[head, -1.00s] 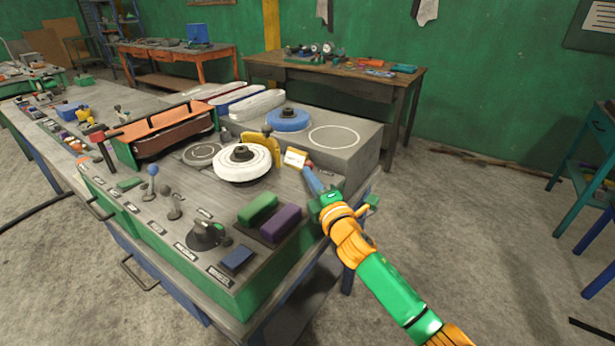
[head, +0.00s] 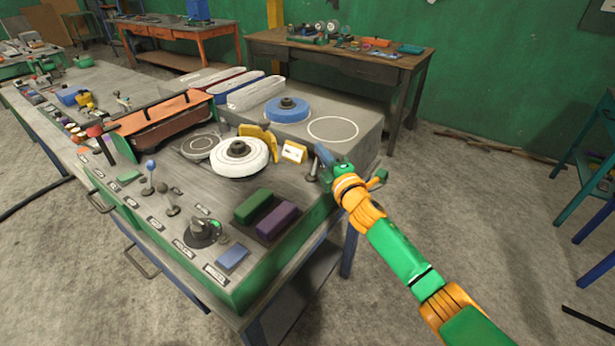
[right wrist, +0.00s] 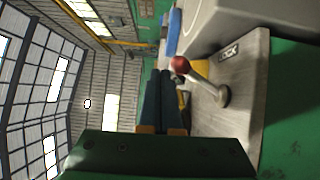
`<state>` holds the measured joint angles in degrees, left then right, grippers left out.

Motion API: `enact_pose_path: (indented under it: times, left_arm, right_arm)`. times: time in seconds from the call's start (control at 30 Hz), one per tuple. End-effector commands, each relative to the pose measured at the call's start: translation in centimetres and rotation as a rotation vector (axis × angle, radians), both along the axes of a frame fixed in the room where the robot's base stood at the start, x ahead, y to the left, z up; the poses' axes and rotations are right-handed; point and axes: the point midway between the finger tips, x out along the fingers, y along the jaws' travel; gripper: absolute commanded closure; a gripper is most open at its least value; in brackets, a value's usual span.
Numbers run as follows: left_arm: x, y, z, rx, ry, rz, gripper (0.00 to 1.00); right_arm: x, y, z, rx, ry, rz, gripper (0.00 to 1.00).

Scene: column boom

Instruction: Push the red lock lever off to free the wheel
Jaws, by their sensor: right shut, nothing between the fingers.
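The red lock lever shows in the right wrist view as a red ball knob (right wrist: 180,66) on a tilted metal rod from a round base. A LOCK label lies beside it. In the head view its grey rod (head: 313,171) stands at the console's right edge; its knob is hard to make out near my fingers. My right gripper (head: 323,154) is shut and empty, close beside the lever. In the wrist view its dark fingers (right wrist: 161,78) are just left of the knob; contact cannot be told. A white wheel (head: 239,158) with a dark hub sits on the console. My left gripper is out of view.
A yellow guard (head: 260,139) and a small cream sign block (head: 294,152) stand between wheel and lever. A blue wheel (head: 288,111) sits behind. Green (head: 253,206) and purple (head: 277,220) blocks lie in front. Open floor lies right of the console.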

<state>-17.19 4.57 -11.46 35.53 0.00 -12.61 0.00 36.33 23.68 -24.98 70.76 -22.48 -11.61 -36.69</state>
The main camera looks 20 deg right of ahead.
Motion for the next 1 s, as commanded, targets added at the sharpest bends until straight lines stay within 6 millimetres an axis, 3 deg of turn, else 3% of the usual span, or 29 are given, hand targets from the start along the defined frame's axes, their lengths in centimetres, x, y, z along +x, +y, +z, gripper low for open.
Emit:
enact_pose_path:
  times: [1.0]
  left_arm:
    - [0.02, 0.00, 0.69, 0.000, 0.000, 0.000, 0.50]
  right_arm:
    - [-0.07, -0.19, 0.48, 0.000, 0.001, 0.000, 1.00]
